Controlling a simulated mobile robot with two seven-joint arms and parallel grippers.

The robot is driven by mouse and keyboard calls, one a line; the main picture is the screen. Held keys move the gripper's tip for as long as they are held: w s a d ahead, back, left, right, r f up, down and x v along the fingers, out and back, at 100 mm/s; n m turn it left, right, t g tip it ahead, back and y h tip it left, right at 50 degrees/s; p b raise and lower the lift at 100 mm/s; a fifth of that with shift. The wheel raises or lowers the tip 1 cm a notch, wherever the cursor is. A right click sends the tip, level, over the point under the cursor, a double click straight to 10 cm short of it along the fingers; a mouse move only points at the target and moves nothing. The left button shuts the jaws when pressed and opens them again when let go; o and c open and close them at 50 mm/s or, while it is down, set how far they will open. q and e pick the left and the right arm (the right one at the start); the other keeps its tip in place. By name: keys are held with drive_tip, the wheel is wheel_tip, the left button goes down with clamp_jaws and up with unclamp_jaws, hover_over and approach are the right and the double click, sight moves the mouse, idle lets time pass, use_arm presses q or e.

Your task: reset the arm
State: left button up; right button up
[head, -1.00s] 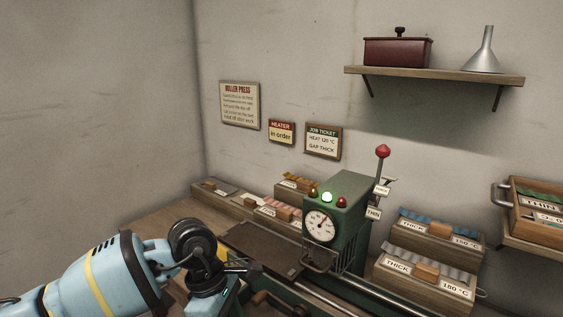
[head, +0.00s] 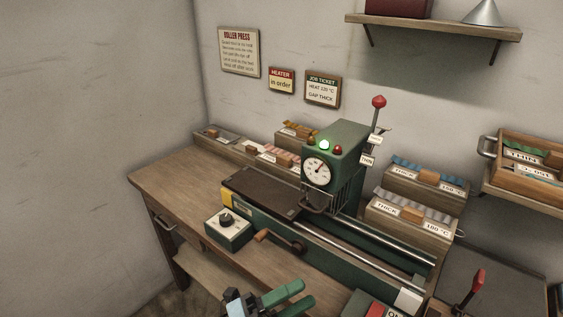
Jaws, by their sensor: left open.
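My left gripper (head: 304,295) is at the bottom edge of the head view, in front of the bench. Its two green fingers point right and stand apart with nothing between them. Most of its arm is below the picture. The green roller press (head: 335,160) stands on the wooden bench (head: 165,185) behind it, apart from the gripper. The press has a dial, a lit green lamp and a red-knobbed lever (head: 379,102) standing up. My right gripper does not show.
A control box with a black knob (head: 228,228) and a crank (head: 280,242) are at the bench front. Label-fronted wooden boxes (head: 425,190) stand behind the press. A wall shelf (head: 435,27) is above. A red-handled lever (head: 470,292) rises at lower right. The bench's left end is clear.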

use_arm(q)
drive_tip(key=s+a+f+n+t+y+p, duration=0.1)
drive_tip(key=s+a+f+n+t+y, duration=0.2)
drive_tip(key=a+f+n+t+y, duration=1.25)
drive_tip(key=s+a+f+n+g+y, duration=0.1)
drive_tip(key=s+a+f+n+g, duration=0.1)
drive_tip(key=s, duration=0.4)
drive_tip(key=s+a+f+n+g+y+p, duration=0.1)
drive_tip(key=s+a+f+n+g, duration=0.1)
drive_tip(key=s+f+n+g, duration=0.3)
drive_tip(key=s+a+f+n+g+y, duration=0.1)
drive_tip(key=s+a+f+n+g, duration=0.2)
drive_tip(key=s+n+g, duration=0.4)
drive_tip(key=shift+s+f, duration=0.45)
drive_tip(key=shift+s, duration=0.1)
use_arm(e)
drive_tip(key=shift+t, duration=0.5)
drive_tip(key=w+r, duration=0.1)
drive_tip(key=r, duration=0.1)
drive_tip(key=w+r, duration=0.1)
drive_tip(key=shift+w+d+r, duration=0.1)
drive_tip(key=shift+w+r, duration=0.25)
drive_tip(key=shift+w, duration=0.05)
